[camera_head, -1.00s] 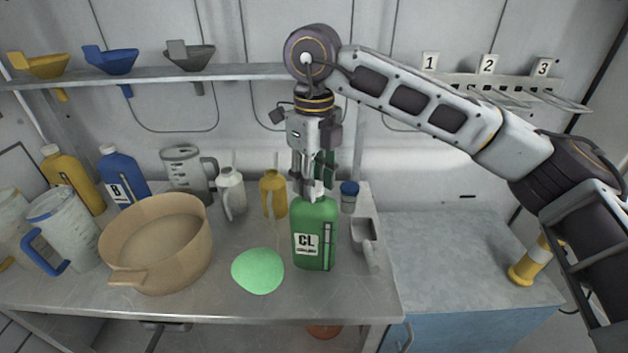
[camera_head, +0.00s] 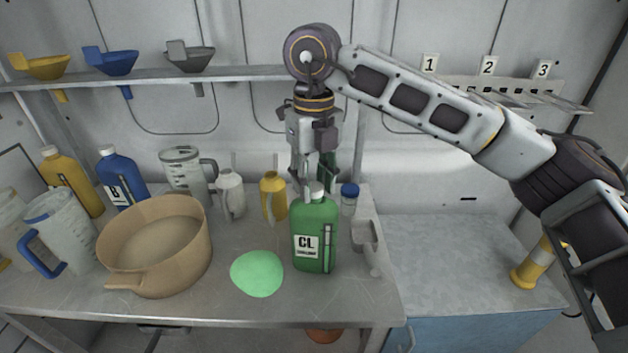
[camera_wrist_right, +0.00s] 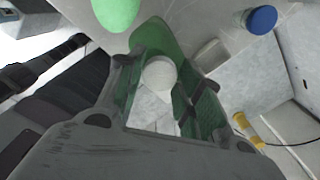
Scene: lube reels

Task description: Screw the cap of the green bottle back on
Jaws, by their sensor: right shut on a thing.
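The green bottle (camera_head: 315,240), labelled CL, stands upright near the front right of the bench, and its green body also shows in the wrist view (camera_wrist_right: 158,38). Its white cap (camera_wrist_right: 159,74) is between the green-padded fingers of my right gripper (camera_head: 316,186), at the bottle's neck. The cap also shows at the bottle top in the head view (camera_head: 314,190). My right gripper points down from above and is shut on the cap. The fingers partly hide the neck, so I cannot tell how far the cap is threaded. My left gripper is out of view.
A light green flat patch (camera_head: 257,273) lies left of the bottle. A tan pot (camera_head: 155,250) stands farther left. A blue-capped container (camera_head: 349,195) and a grey scoop (camera_head: 368,240) are close on the right. A yellow oil can (camera_head: 273,197) stands behind left.

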